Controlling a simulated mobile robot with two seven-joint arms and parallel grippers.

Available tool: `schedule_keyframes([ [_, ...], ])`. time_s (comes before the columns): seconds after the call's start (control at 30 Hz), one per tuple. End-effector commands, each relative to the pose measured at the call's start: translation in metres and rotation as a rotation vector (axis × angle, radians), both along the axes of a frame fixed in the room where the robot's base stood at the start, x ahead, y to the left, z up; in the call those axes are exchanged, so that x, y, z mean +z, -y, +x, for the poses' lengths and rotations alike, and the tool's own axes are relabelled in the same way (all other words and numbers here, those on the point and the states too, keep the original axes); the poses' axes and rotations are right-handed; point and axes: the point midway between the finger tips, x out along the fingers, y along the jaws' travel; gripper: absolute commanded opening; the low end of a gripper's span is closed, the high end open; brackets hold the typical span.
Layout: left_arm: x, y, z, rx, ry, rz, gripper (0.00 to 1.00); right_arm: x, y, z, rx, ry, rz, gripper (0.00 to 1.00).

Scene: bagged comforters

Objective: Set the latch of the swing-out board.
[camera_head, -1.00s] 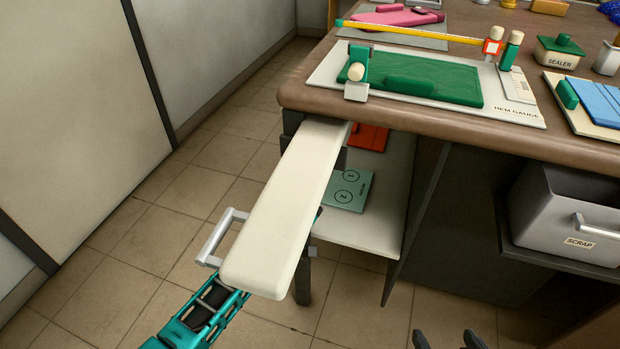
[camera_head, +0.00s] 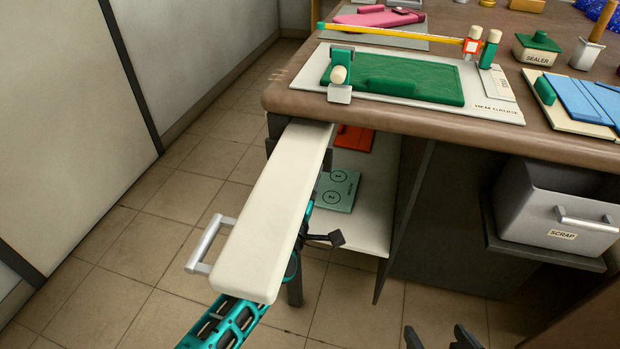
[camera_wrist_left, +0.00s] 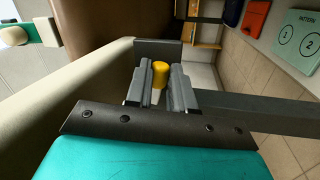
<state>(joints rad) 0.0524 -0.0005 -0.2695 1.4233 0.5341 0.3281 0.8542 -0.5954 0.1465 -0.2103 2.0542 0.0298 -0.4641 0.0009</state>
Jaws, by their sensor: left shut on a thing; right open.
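The cream swing-out board (camera_head: 268,215) sticks out from the table's left corner, with a grey bar handle (camera_head: 207,246) on its left side. My left arm reaches up beneath the board, which hides the left gripper in the head view. In the left wrist view my left gripper (camera_wrist_left: 159,80) is shut on a yellow knob (camera_wrist_left: 160,72) beside a dark grey bar under the board. Whether the latch is set cannot be told. My right gripper (camera_head: 438,338) is open and empty at the bottom edge of the head view.
The brown tabletop (camera_head: 400,130) carries a hem gauge (camera_head: 495,108) and a green pad. Below it are a shelf with a green pattern card (camera_head: 338,190) and a grey scrap bin (camera_head: 550,210). Tiled floor lies clear to the left.

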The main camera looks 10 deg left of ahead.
Motion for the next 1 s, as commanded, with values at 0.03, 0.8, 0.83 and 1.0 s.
schedule_keyframes([
  [0.03, 0.0005, 0.0008, -0.0006, 0.0, -0.003, -0.033, 0.0, -0.0003, 0.0001, -0.0002, 0.0, -0.001, 0.0, 0.87],
  [0.8, 0.0074, 0.0019, -0.0005, 0.0, -0.009, -0.198, 0.0, 0.0018, 0.0013, 0.0001, 0.006, 0.004, -0.006, 0.87],
  [0.83, 0.0074, 0.0019, -0.0005, 0.0, -0.009, -0.198, 0.0, 0.0017, 0.0013, 0.0, 0.006, 0.004, -0.006, 0.87],
  [1.0, 0.0075, 0.0019, -0.0004, 0.0, -0.008, -0.197, 0.29, 0.0017, 0.0011, 0.0001, 0.005, 0.004, -0.005, 0.87],
])
